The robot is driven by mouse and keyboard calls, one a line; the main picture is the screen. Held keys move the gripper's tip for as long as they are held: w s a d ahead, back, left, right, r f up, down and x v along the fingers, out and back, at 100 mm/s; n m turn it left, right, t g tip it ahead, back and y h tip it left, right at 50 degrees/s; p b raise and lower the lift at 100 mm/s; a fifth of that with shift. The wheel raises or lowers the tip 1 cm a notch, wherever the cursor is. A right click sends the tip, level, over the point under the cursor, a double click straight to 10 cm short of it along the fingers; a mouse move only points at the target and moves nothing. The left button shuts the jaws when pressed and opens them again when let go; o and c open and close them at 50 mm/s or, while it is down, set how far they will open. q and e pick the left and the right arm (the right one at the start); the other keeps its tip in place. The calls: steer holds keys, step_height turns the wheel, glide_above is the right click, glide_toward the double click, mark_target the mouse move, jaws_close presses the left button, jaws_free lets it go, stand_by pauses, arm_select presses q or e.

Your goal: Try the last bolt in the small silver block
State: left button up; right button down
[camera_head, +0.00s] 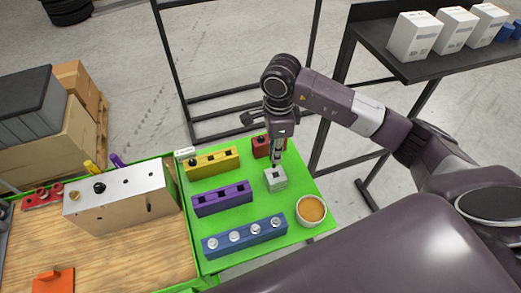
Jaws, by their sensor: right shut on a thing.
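The small silver block (275,181) sits on the green mat, right of the purple block. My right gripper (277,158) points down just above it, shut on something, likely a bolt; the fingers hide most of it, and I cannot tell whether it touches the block. The long blue block (246,239) in front holds several silver round-headed bolts (235,236) in a row. My left gripper is not in view.
On the green mat (235,265) are a yellow block (212,166), a purple block (222,202), a red block (262,147) partly behind my gripper, and a white cup (311,214) with orange contents. A large silver chassis (120,208) stands left on the wooden table.

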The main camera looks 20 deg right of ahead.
steer(key=shift+d+f, duration=0.15)
steer(key=shift+d, duration=0.15)
steer(key=shift+d+f+b, duration=0.2)
steer(key=shift+f+b, duration=0.3)
steer(key=shift+f, duration=0.65)
steer(key=shift+a+f+b, duration=0.1)
steer(key=shift+f+b, duration=0.35)
steer(key=shift+f, duration=0.35)
arm_select(q)
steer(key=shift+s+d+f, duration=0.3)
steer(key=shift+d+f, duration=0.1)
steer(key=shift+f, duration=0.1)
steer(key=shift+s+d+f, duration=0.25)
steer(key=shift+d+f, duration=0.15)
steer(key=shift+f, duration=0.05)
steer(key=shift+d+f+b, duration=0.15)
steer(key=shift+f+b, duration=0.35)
steer(key=shift+b, duration=0.05)
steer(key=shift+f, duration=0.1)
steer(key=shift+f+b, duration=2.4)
steer(key=shift+b, duration=0.1)
arm_select(e)
steer(key=shift+f, duration=2.65)
